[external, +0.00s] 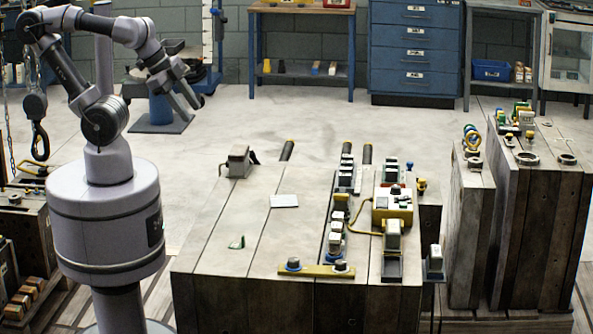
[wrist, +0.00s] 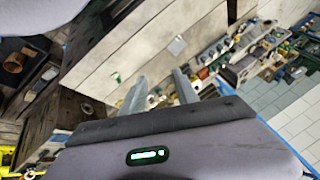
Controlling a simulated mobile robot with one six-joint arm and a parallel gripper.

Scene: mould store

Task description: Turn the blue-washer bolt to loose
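A second dark-headed bolt (external: 340,265) stands at the bar's right end. My gripper (external: 188,101) is raised to the left of and behind the block, far from the bolt, with nothing in it. In the wrist view my gripper (wrist: 161,92) shows two separated fingers; I cannot make out the blue-washer bolt clearly there.
A white plate (external: 284,201) and a small green scrap (external: 237,243) lie on the block. Clamps and a yellow box (external: 392,207) crowd its right side. A grey bracket (external: 239,161) stands at the back left. A hook (external: 39,125) hangs left of my arm.

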